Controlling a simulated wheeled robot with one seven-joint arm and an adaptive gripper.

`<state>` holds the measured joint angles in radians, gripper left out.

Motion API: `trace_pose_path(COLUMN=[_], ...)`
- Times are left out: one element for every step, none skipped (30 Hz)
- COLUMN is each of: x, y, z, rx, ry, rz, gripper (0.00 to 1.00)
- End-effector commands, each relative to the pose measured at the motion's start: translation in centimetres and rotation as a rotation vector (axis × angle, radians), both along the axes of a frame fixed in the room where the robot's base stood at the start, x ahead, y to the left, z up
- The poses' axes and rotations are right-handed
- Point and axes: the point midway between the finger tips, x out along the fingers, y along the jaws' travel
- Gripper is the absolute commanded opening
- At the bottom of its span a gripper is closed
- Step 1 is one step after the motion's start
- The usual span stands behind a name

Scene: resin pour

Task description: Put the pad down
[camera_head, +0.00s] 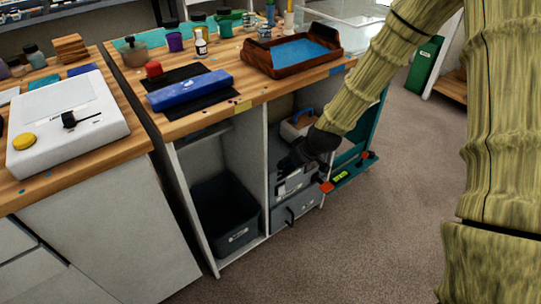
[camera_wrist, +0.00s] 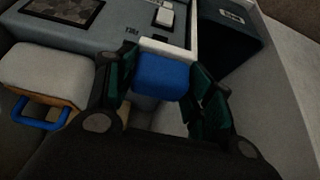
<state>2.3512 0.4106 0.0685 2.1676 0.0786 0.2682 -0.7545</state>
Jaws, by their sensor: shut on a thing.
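My gripper (camera_wrist: 160,82) is shut on a blue piece (camera_wrist: 155,76), which I take to be the pad; a pale part shows below it between the fingers. In the head view my gripper (camera_head: 292,162) reaches into the right compartment of the cabinet, under the worktop, in front of a grey unit (camera_head: 292,186). The held pad cannot be made out there. Whether it touches anything beneath is not clear.
A pale block with a blue handle (camera_wrist: 48,75) lies to the left of my gripper. A white divider (camera_head: 257,160) separates this compartment from one holding a dark bin (camera_head: 226,212). A teal panel (camera_head: 350,163) stands at the right. Open floor (camera_head: 370,240) lies in front.

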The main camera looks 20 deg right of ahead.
Motion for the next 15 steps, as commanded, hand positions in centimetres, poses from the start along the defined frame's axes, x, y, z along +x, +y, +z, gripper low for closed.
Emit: trace_pose_path(x=[1.0,1.7,2.4,3.0,3.6,4.3,4.9,5.5,6.3,6.8,7.4,8.0,8.5,9.0,9.4], y=[0.4,0.6,0.9,1.1,1.4,1.6,1.8,2.0,2.3,2.5,2.7,3.0,3.2,3.3,3.5], z=[-0.2,-0.2,-0.2,-0.1,-0.1,-0.1,-0.1,-0.2,-0.2,-0.2,-0.2,-0.2,-0.1,-0.1,-0.1], rx=[-0.001,-0.002,-0.002,-0.002,-0.002,-0.001,-0.002,-0.002,0.0,-0.001,-0.001,-0.001,0.0,-0.001,-0.001], ry=[-0.002,-0.002,-0.002,-0.003,-0.003,-0.002,-0.003,-0.002,-0.001,-0.002,-0.002,-0.001,-0.001,-0.002,-0.002], rz=[0.001,0.002,0.002,0.002,0.002,0.001,0.002,0.002,0.001,0.001,0.001,0.002,0.001,0.0,0.001], gripper=[0.3,0.3,0.3,0.3,0.3,0.3,0.3,0.3,0.3,0.3,0.3,0.3,0.3,0.3,0.3])
